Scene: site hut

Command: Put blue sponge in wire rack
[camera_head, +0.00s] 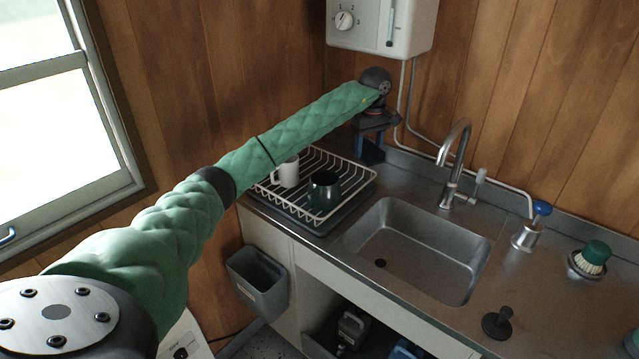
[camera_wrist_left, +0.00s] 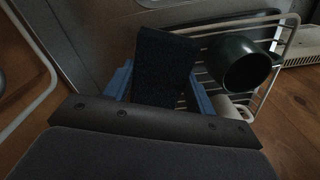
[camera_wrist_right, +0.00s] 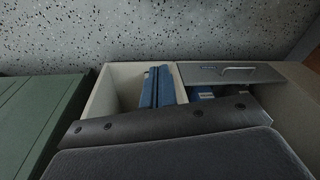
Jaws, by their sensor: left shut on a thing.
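The blue sponge (camera_wrist_left: 162,68) is a dark navy block, seen between the blue fingers of my left gripper (camera_wrist_left: 160,92) in the left wrist view. In the head view my left gripper (camera_head: 370,138) points down near the back wall, with the sponge (camera_head: 371,156) dark at its tips. They appear just beyond the back right corner of the white wire rack (camera_head: 352,194). In the left wrist view the rack (camera_wrist_left: 284,50) lies to the right of the sponge. My right gripper (camera_wrist_right: 157,88) shows only in its wrist view, low down, fingers together and empty.
A white mug (camera_head: 286,173) and a dark green mug (camera_head: 323,190) stand in the rack. The sink (camera_head: 420,250) and tap (camera_head: 452,165) are to its right. A grey bin (camera_head: 258,282) hangs below. An open pale box (camera_wrist_right: 122,88) is near my right gripper.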

